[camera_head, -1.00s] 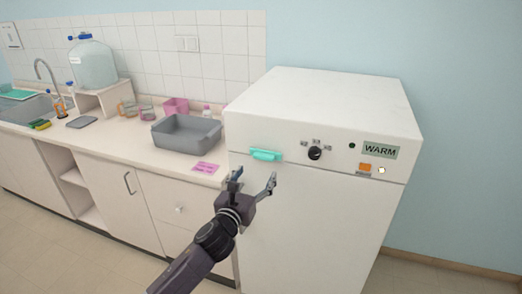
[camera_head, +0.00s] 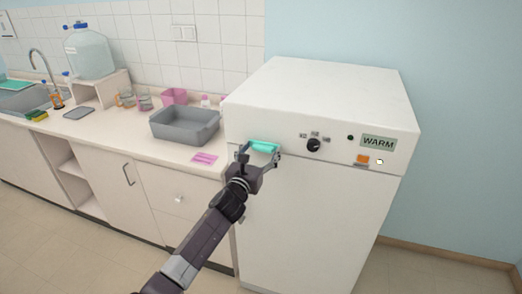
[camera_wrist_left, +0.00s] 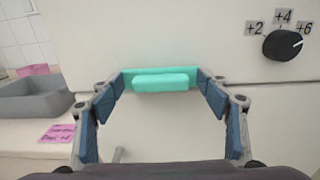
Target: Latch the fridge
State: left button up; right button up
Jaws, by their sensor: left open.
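The white fridge (camera_head: 310,215) stands at the right end of the counter, its door looking closed. A teal handle or latch (camera_head: 264,147) sits at the upper left of its front. My left gripper (camera_head: 260,155) is open, with its fingertips on either side of the teal latch. In the left wrist view the latch (camera_wrist_left: 161,81) lies between the two blue-padded fingers (camera_wrist_left: 162,88); I cannot tell whether they touch it. My right gripper is not in view.
A black dial (camera_head: 314,145), an orange switch (camera_head: 362,159) and a "WARM" label (camera_head: 378,142) are right of the latch. The floor in front is clear.

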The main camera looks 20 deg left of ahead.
pick_arm(q)
jog(key=c, duration=1.2)
jog(key=shift+o, duration=0.2)
jog(key=shift+n, duration=0.3)
jog(key=n, duration=0.3)
jog(key=shift+n, duration=0.4)
jog(key=n+b, duration=0.1)
jog(key=n, duration=0.3)
jog(key=shift+a+f+n, duration=0.1)
jog(key=shift+a+n, duration=0.05)
jog(key=shift+n, duration=0.15)
jog(key=n, duration=0.8)
jog(key=shift+f+n+b, duration=0.1)
jog(key=shift+n+b, duration=0.2)
jog(key=shift+b, duration=0.05)
jog(key=shift+n, duration=0.3)
